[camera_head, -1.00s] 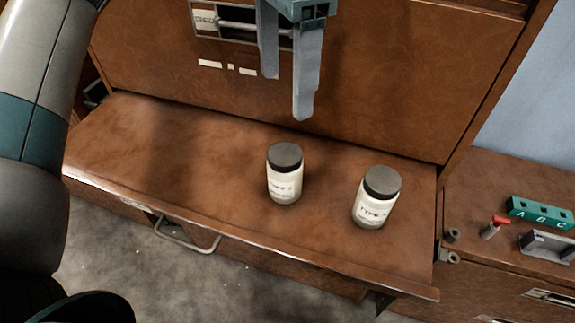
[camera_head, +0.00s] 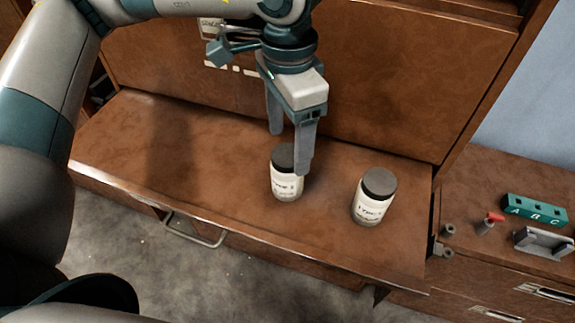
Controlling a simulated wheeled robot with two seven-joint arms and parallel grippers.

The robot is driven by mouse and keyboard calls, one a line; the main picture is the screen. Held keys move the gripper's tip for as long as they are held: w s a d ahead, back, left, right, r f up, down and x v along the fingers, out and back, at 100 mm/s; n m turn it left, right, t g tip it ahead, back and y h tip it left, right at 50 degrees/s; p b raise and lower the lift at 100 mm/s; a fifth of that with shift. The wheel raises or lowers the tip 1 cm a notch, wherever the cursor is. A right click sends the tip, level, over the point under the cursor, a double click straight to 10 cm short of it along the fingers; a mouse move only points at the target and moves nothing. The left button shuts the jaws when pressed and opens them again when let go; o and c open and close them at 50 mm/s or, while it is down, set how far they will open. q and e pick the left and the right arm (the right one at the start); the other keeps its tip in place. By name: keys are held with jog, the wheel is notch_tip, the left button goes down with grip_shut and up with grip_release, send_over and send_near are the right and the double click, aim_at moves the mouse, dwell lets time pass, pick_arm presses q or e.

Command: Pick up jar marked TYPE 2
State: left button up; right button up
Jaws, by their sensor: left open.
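Two white jars with dark grey lids stand upright on the brown wooden shelf. The left jar (camera_head: 287,187) and the right jar (camera_head: 371,204) both have labels that begin with TYPE; the digit after it is too small to read surely on either. My left gripper (camera_head: 290,152) is open and points down at the left jar. One finger is behind and left of its lid, and the other overlaps the lid's right edge in the picture. I cannot tell whether either finger touches the jar. The right jar stands clear of the gripper. My right gripper is not in view.
A wooden back panel (camera_head: 390,95) rises behind the shelf (camera_head: 125,145). A lower cabinet at the right bears a green block marked A B C (camera_head: 534,210), a red-topped item (camera_head: 490,222) and a grey metal bracket (camera_head: 545,243). The shelf's left part is clear.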

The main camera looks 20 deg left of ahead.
aim_at(288, 155)
pick_arm(q)
jog(key=shift+f, duration=0.7)
jog(key=shift+s+f+p, duration=0.15)
jog(key=shift+f+p, duration=0.75)
jog(key=shift+p, duration=0.25)
notch_tip(288, 155, down, 2)
jog(key=shift+f+p, duration=0.1)
jog(key=shift+p, duration=0.45)
jog(key=shift+f, duration=0.6)
